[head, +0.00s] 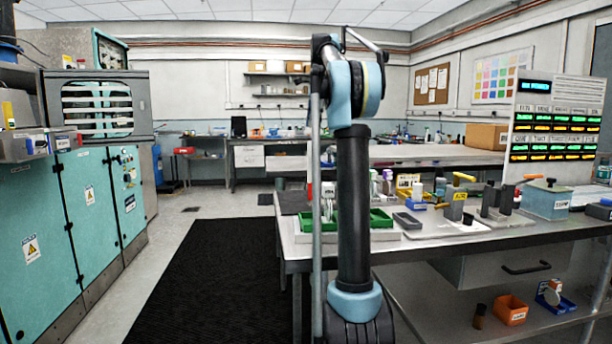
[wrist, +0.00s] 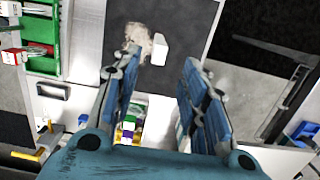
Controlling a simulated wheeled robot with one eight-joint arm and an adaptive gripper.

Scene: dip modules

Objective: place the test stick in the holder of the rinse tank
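My gripper (wrist: 162,62) is open in the wrist view, with its two blue-grey fingers apart and no stick visible between them. Beyond the fingertips a small white block (wrist: 160,48) and a beige, fuzzy patch (wrist: 137,38) show against a dark mat (wrist: 185,20). I cannot make out the test stick for sure in either view. In the head view a light blue tank (head: 546,203) with a dark clamp on top stands at the right of the bench; I cannot tell whether it is the rinse tank. My gripper is not clearly visible in the head view.
A lit board (head: 555,130) stands behind. An orange bin (head: 510,310) is on the lower shelf. Black floor matting (head: 210,280) lies clear to the left.

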